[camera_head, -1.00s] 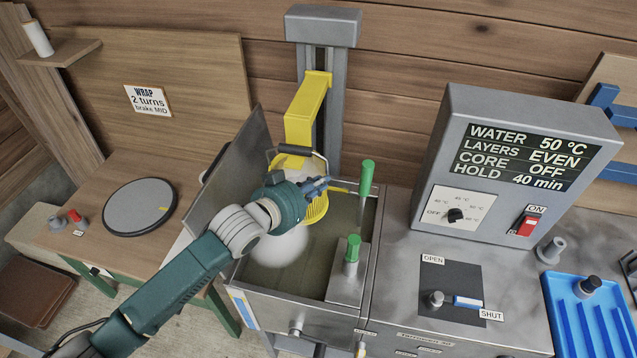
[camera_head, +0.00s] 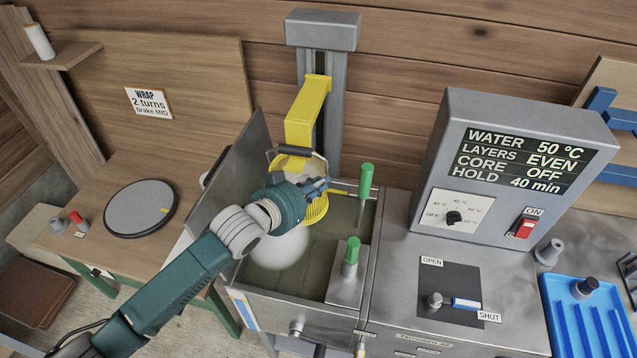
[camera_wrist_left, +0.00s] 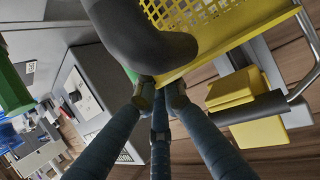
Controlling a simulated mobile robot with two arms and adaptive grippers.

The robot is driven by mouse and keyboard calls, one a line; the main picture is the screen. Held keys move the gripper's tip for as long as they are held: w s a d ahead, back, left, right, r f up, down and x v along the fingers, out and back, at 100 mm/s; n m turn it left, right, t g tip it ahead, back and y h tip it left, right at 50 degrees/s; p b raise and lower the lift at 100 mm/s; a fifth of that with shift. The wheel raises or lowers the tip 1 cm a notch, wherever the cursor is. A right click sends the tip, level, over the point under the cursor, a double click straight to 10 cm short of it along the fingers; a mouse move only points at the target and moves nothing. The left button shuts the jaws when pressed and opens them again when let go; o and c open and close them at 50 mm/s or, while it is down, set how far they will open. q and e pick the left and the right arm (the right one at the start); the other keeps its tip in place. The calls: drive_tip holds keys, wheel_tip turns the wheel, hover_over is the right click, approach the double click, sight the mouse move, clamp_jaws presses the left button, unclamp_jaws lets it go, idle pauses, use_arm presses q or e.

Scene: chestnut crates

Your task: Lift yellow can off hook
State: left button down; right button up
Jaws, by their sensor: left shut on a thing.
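The yellow can (camera_head: 316,208), with perforated yellow walls, is at the yellow hook arm (camera_head: 308,108) above the open metal tank. Its dark handle bar (camera_head: 272,158) is at the lower end of the hook; whether it bears on the hook cannot be told. My left gripper (camera_head: 322,185) is shut on the can at its near right side and covers part of it. In the left wrist view the can's perforated wall (camera_wrist_left: 225,22) is above the closed fingers (camera_wrist_left: 160,92), and the dark handle bar (camera_wrist_left: 250,108) is beside yellow hook parts. A dark rounded part hides the exact contact. My right gripper is out of view.
The tank (camera_head: 290,302) holds murky liquid with a pale patch. Green-handled tools (camera_head: 365,182) stand at its right side. A raised metal lid (camera_head: 228,172) is on its left. A control box (camera_head: 440,170) stands right; a round turntable (camera_head: 140,208) is left.

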use_arm(q)
drive_tip(key=shift+r, duration=0.3)
idle(0.4)
drive_tip(key=s+a+p, duration=0.3)
drive_tip(key=s+p, duration=0.1)
drive_tip(key=s, duration=0.5)
drive_tip(key=shift+s, duration=0.2)
idle(1.1)
idle(0.6)
